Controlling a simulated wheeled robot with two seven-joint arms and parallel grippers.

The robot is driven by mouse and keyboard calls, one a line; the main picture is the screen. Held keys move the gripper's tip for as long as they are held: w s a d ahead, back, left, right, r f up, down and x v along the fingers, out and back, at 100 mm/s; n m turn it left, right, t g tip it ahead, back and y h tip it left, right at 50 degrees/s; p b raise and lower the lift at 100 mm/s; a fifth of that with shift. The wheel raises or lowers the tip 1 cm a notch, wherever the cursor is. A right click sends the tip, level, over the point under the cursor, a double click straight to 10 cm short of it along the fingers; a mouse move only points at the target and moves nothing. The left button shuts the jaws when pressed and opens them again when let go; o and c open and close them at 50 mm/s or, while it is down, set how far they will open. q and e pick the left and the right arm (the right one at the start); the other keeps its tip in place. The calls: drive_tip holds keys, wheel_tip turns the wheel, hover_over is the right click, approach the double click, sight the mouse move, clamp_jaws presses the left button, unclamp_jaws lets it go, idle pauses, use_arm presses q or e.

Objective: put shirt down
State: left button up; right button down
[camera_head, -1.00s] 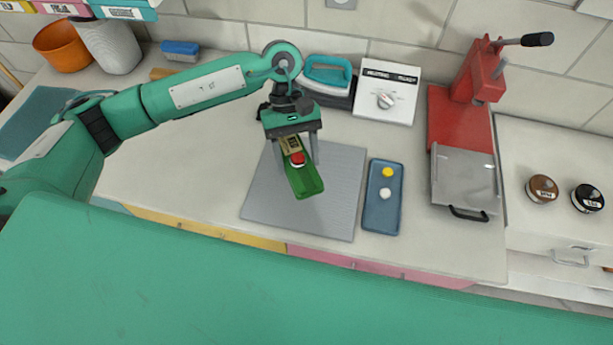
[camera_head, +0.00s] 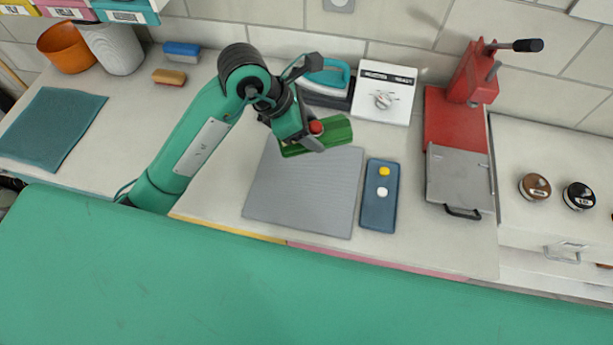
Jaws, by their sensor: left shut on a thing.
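My left gripper (camera_head: 312,140) is shut on a green item (camera_head: 334,133) and holds it tilted, above the back edge of the grey ribbed mat (camera_head: 305,190). The item is long and trough-like; I cannot tell whether it is the shirt. A red round piece (camera_head: 316,127) shows on or in it, close to the fingers, which partly cover it. No garment shape shows clearly elsewhere. My right gripper is not in view.
A teal iron (camera_head: 325,78) and a white control box (camera_head: 384,94) stand behind. A blue tray (camera_head: 379,215) with a yellow and a white round piece and a red heat press (camera_head: 455,120) stand right. A teal cloth or mat (camera_head: 50,130) lies left. The grey mat is clear.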

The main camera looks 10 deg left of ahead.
use_arm(q)
drive_tip(key=n, duration=0.1)
drive_tip(key=a+n+t, duration=0.1)
drive_tip(key=shift+w+a+r+n+y, duration=0.15)
drive_tip(key=shift+a+r+n+y, duration=0.15)
drive_tip(key=shift+y, duration=0.1)
drive_tip(key=shift+f, duration=0.3)
drive_tip(key=p, duration=0.4)
hover_over(312, 178)
drive_tip(key=s+a, duration=0.1)
drive_tip(key=a, duration=0.1)
drive_tip(key=f, duration=1.5)
drive_tip(key=shift+s, duration=0.2)
wheel_tip(312, 178, down, 4)
drive_tip(key=shift+r+p, duration=0.1)
drive_tip(key=shift+p, duration=0.6)
drive_tip(key=shift+f, duration=0.35)
